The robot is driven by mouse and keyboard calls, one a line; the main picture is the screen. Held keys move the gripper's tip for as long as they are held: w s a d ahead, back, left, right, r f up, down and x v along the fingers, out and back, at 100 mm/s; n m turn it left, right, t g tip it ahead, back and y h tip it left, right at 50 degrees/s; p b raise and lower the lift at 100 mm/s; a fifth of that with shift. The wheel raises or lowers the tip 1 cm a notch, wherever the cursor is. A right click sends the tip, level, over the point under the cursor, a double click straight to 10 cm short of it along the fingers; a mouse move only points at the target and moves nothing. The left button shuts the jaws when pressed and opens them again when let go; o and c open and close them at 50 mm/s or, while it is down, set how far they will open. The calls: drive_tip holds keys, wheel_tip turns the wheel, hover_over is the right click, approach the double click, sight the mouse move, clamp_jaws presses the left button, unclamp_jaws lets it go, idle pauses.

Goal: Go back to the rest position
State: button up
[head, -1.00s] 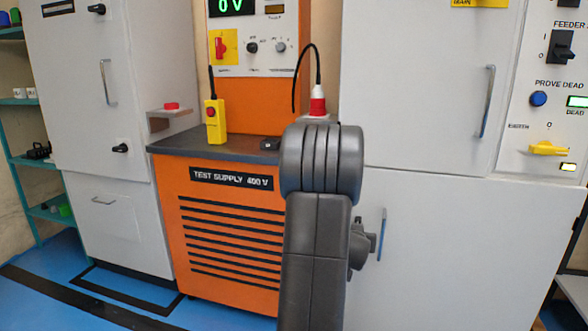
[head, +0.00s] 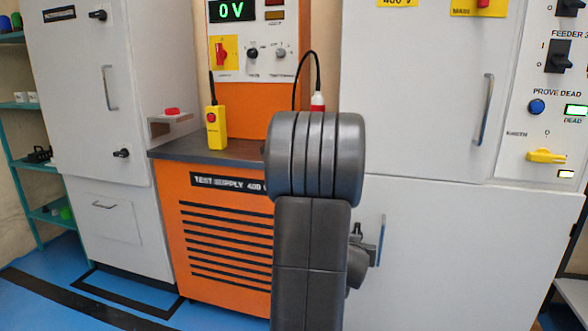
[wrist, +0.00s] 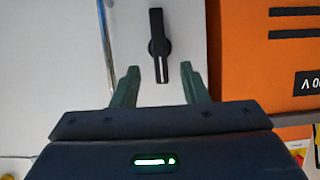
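My gripper (wrist: 160,69) shows in the wrist view with its two green fingers spread apart and nothing held between them. A black turn handle (wrist: 158,45) on a white cabinet door (wrist: 60,60) lies beyond the fingertips, in line with the gap. It looks apart from the fingers, though the distance is hard to judge. In the head view my dark grey arm stands in front of the orange test supply and the white right cabinet (head: 450,240), and it hides my fingers.
The orange test supply (head: 215,290) reads 0 V and carries a yellow pendant (head: 215,128). A red-and-white plug (head: 317,101) shows behind my arm. Upright bar handles (head: 381,240) stick out from the right cabinet. Blue floor (head: 75,262) is open at lower left.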

drive_tip(key=w+d+f+n+h+p, duration=0.1)
drive_tip(key=w+f+n+h+p, duration=0.2)
drive_tip(key=w+n+p, duration=0.2)
drive_tip(key=shift+w+d+g+p, duration=0.35)
drive_tip(key=shift+w+p, duration=0.75)
drive_tip(key=shift+p, duration=1.15)
drive_tip(key=shift+f, duration=0.15)
